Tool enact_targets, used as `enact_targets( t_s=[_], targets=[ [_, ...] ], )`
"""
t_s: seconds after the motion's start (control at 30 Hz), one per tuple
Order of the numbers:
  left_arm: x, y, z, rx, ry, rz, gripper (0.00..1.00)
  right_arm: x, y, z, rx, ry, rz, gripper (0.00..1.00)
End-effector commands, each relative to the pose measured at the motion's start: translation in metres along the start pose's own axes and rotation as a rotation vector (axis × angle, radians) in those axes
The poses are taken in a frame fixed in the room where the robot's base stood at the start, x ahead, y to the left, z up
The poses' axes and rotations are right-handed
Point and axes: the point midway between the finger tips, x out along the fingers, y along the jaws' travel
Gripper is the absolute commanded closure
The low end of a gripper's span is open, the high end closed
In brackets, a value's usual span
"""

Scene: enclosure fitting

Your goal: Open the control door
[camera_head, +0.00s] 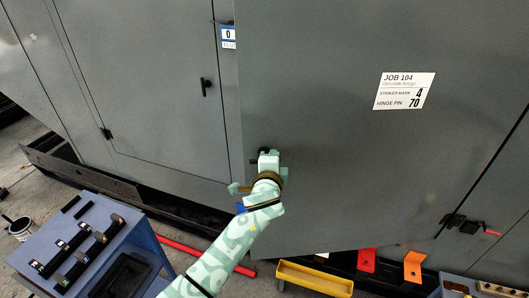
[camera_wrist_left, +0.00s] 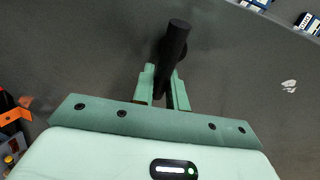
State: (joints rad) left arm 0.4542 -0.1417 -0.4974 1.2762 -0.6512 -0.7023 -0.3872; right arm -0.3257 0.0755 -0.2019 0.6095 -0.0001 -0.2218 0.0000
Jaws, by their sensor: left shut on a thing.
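The control door (camera_head: 340,170) is the large grey panel with the JOB 104 label (camera_head: 404,91). Its left edge and low bottom edge stand out past the neighbouring panel, so it looks swung part-way out. My left gripper (camera_head: 267,158) is at the lower left of this door, on a black handle (camera_head: 263,151). In the left wrist view the handle (camera_wrist_left: 174,45) is a dark bar between the two green fingers (camera_wrist_left: 164,92), which are shut on it. The fingers hide part of the handle. My right gripper is in neither view.
Left of the door is another closed grey door (camera_head: 150,90) with a black handle (camera_head: 206,86). A blue tool cart (camera_head: 140,245) stands lower left. A yellow bin (camera_head: 315,278) and red and orange pieces (camera_head: 413,267) lie below the door. A hinge (camera_head: 455,220) shows at right.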

Motion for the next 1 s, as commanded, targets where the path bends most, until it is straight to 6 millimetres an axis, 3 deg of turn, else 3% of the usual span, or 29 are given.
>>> enact_targets(
  t_s=[0.2, 0.4, 0.43, 0.5, 0.8, 1.0],
  targets=[
    [-0.006, 0.001, -0.007, 0.0, 0.011, -0.001, 1.0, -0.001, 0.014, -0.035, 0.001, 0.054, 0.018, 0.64],
    [-0.006, 0.0, -0.007, 0.001, 0.01, -0.002, 1.0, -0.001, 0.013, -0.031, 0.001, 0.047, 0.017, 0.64],
    [-0.006, 0.0, -0.006, 0.001, 0.009, -0.002, 0.83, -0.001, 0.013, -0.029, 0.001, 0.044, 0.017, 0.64],
    [-0.006, 0.0, -0.006, 0.001, 0.009, -0.002, 0.67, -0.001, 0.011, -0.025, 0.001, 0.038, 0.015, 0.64],
    [-0.007, 0.0, -0.006, 0.001, 0.008, -0.002, 0.67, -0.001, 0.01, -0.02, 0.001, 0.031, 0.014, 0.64],
    [-0.035, 0.001, -0.006, -0.002, 0.009, -0.001, 0.67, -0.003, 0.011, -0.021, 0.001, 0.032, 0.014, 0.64]
  ],
)
